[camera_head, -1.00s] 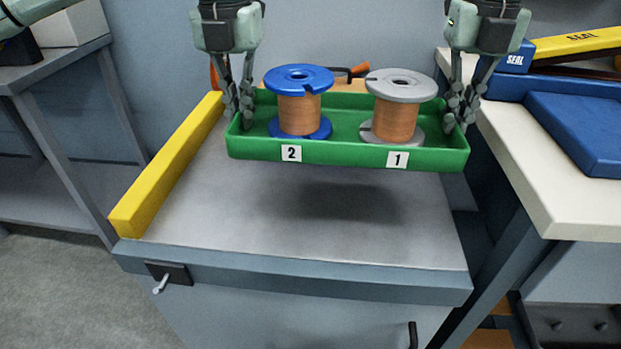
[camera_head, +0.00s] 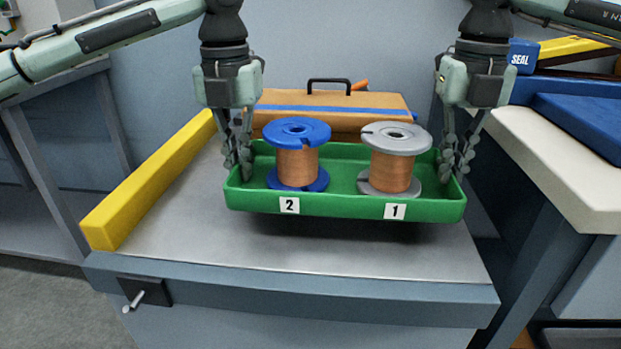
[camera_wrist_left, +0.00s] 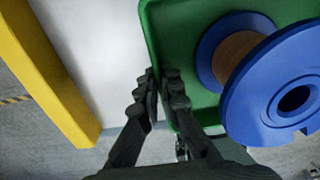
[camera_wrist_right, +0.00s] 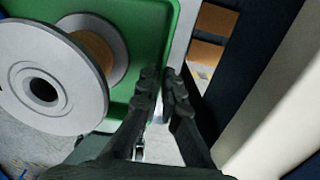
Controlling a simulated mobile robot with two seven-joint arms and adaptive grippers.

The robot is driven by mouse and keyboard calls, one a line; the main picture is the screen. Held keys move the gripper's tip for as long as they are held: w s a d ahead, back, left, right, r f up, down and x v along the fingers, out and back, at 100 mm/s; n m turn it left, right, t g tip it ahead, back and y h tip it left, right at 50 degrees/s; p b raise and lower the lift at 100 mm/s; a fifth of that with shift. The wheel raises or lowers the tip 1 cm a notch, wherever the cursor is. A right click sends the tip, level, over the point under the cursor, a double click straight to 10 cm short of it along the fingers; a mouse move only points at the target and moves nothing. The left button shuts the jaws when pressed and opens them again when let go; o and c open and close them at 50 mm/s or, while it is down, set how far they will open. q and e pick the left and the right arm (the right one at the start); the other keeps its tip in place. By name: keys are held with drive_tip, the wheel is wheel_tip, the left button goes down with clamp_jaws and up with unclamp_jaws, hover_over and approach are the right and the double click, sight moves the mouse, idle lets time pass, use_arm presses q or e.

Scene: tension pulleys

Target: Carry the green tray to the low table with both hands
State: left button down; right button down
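The green tray (camera_head: 345,209) is level over the grey top of the low table (camera_head: 290,255), close above it or touching; I cannot tell which. It bears a blue spool (camera_head: 297,155) of copper wire by label 2 and a grey spool (camera_head: 396,160) by label 1, both upright. My left gripper (camera_head: 238,165) is shut on the tray's left wall, and the wall shows between its fingers in the left wrist view (camera_wrist_left: 158,90). My right gripper (camera_head: 455,165) is shut on the right wall, also seen in the right wrist view (camera_wrist_right: 163,90).
A yellow bar (camera_head: 150,185) runs along the table's left edge. An orange-brown case (camera_head: 335,112) with a black handle stands behind the tray. A white-topped bench (camera_head: 560,165) with blue items is close on the right. Bare tabletop lies in front.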

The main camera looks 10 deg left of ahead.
sight(241, 182)
use_arm(q)
drive_tip(key=shift+a+f, duration=0.1)
use_arm(e)
drive_tip(key=shift+d+f, duration=0.1)
